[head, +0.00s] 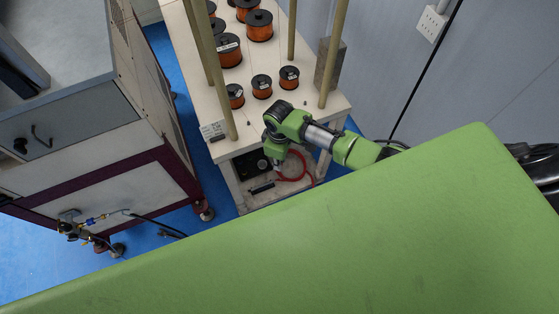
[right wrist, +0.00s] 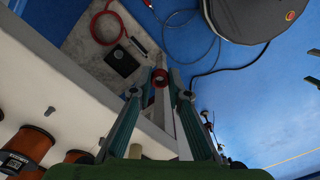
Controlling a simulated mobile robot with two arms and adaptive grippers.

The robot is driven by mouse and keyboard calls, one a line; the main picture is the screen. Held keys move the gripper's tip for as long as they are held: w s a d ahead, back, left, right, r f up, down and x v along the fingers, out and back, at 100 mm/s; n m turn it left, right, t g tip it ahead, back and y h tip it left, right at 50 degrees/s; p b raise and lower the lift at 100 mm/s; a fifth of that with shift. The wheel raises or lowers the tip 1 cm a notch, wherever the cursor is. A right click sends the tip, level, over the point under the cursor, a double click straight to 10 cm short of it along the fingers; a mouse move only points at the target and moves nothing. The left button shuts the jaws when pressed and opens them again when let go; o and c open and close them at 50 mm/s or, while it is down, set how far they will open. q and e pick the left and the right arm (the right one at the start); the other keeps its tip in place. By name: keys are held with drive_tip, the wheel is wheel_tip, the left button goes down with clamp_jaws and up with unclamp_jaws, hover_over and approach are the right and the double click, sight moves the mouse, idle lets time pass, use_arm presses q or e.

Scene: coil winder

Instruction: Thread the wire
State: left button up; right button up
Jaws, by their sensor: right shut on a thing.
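In the right wrist view my right gripper (right wrist: 160,85) is shut on a small red, ring-like thing (right wrist: 159,74) between its fingertips. I cannot tell whether this is an end of the wire. In the head view my right arm reaches in from the right to the front edge of the white spool stand (head: 262,137), and its gripper is mostly hidden below the wrist. Several copper wire spools (head: 262,86) stand on the stand's top. A spool also shows at the lower left of the right wrist view (right wrist: 28,145). No loose strand of wire is clear. My left gripper is out of view.
Wooden posts (head: 334,50) rise from the stand. A red cable (head: 294,168) lies on its lower shelf beside a black box (right wrist: 122,61). A grey machine cabinet (head: 85,135) stands at the left.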

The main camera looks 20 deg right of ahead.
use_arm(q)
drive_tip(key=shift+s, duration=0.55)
use_arm(e)
drive_tip(key=shift+r, duration=1.6)
